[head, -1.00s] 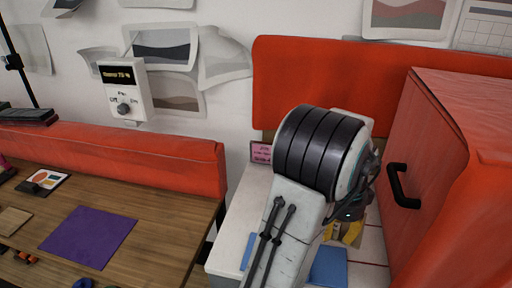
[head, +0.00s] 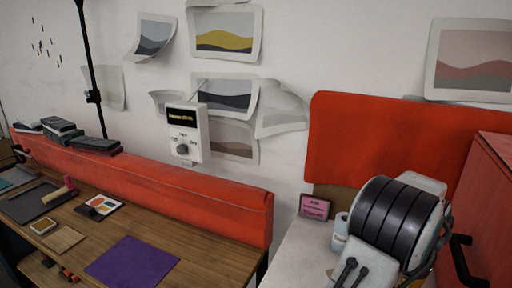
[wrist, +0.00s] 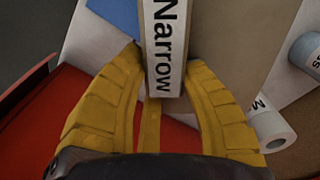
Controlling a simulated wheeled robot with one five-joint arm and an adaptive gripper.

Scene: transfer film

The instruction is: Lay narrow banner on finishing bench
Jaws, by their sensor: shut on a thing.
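The narrow banner (wrist: 162,45), a slim piece with a white label reading "Narrow", stands out between the yellow fingers of my gripper (wrist: 163,62) in the wrist view. The gripper is shut on it. In the head view my arm is at the lower right, over a white-topped surface (head: 300,250); the gripper and banner are hidden there. A wooden bench (head: 205,245) with a purple sheet (head: 131,262) on it is at the left. I cannot tell for sure which surface is the finishing bench.
White rolls (wrist: 272,132) with partly readable labels lie right of the gripper. A pink sign (head: 315,207) stands behind my arm. A red padded ledge (head: 180,185) backs the wooden bench, with a control box (head: 187,135) above. A red cabinet (head: 492,185) is at the right.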

